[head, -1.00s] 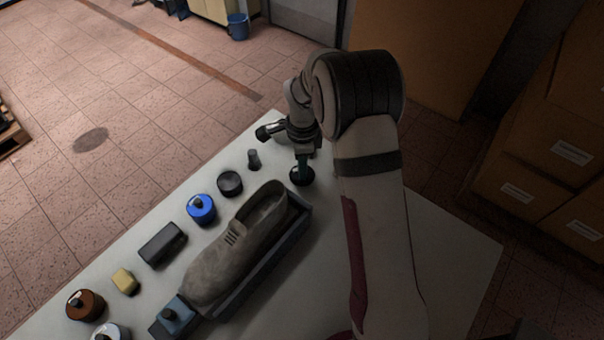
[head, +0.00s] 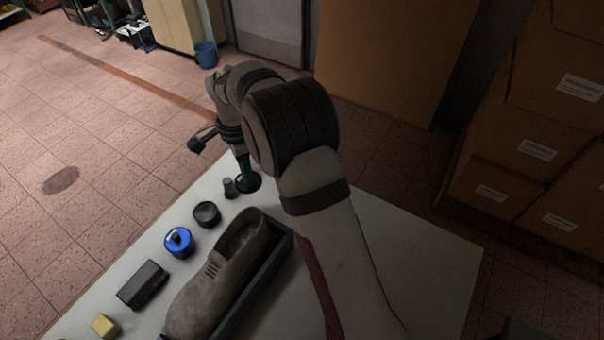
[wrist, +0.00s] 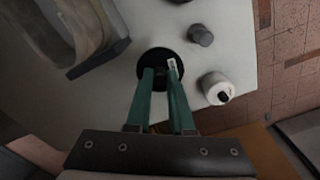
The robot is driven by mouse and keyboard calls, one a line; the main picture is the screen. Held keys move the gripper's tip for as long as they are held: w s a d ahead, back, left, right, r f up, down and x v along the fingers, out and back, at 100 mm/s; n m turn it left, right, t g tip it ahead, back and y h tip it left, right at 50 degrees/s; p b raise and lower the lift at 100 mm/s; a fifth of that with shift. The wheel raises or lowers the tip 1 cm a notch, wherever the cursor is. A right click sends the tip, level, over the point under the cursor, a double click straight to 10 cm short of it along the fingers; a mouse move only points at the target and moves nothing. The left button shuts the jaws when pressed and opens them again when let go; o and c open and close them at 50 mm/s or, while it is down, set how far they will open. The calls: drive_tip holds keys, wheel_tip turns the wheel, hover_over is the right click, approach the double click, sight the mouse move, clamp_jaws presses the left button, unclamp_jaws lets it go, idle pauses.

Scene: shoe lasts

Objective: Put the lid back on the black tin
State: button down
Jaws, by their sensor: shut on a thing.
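My gripper (head: 245,172) points down and is shut on a round black lid (head: 249,183). In the wrist view the lid (wrist: 151,57) sits between the green fingertips (wrist: 160,72), a small white mark beside them. The lid's height over the table is hard to tell. The black tin (head: 207,215) is a short dark round tin to the left of and nearer than the lid in the head view. A dark edge (wrist: 180,1) at the top of the wrist view may be this tin.
A small dark cylinder (head: 229,188) stands close beside the lid. A white jar with a black top (wrist: 216,88) is in the wrist view. A blue tin (head: 179,243), a dark block (head: 143,285), a yellow block (head: 105,326) and a shoe (head: 215,280) in a dark tray (head: 270,276) share the table.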

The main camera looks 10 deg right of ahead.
drive_tip(key=a+n, duration=0.2)
drive_tip(key=a, duration=1)
drive_tip(key=shift+s+f, duration=0.2)
drive_tip(key=shift+f, duration=3.25)
drive_tip(key=shift+f, duration=0.15)
drive_tip(key=c, duration=0.7)
unclamp_jaws()
drive_tip(key=shift+o, duration=0.2)
drive_tip(key=o, duration=0.4)
drive_tip(key=shift+o, duration=0.2)
